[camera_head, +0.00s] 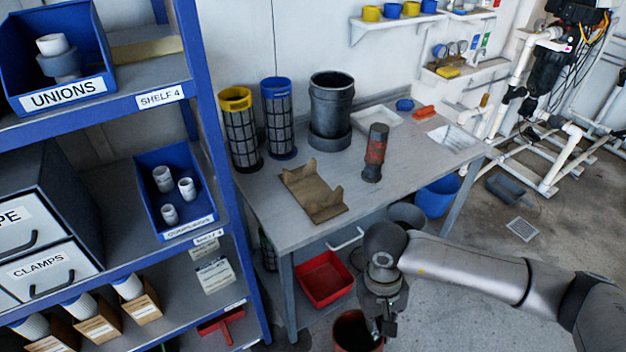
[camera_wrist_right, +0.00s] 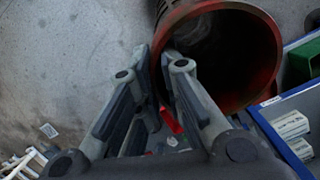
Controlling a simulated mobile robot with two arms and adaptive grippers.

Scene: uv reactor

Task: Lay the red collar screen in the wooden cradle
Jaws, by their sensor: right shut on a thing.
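The red collar screen (camera_head: 357,318) shows at the bottom of the head view as an open reddish-brown round rim; its lower part is cut off. My right gripper (camera_head: 378,330) is at its right side, low in front of the workbench. In the right wrist view the fingers (camera_wrist_right: 160,62) are shut on the wall of the red-rimmed tube (camera_wrist_right: 262,95), with its dark open mouth facing the camera. The wooden cradle (camera_head: 313,195) lies empty on the bench, its raised ends upright. My left gripper is not in view.
The bench (camera_head: 265,200) also holds a yellow-collared screen (camera_head: 240,130), a blue-collared screen (camera_head: 279,118), a dark cylinder (camera_head: 331,105) and a red-and-grey bottle (camera_head: 375,152). A blue shelf rack (camera_head: 235,230) stands at left. A red bin (camera_head: 324,278) sits under the bench.

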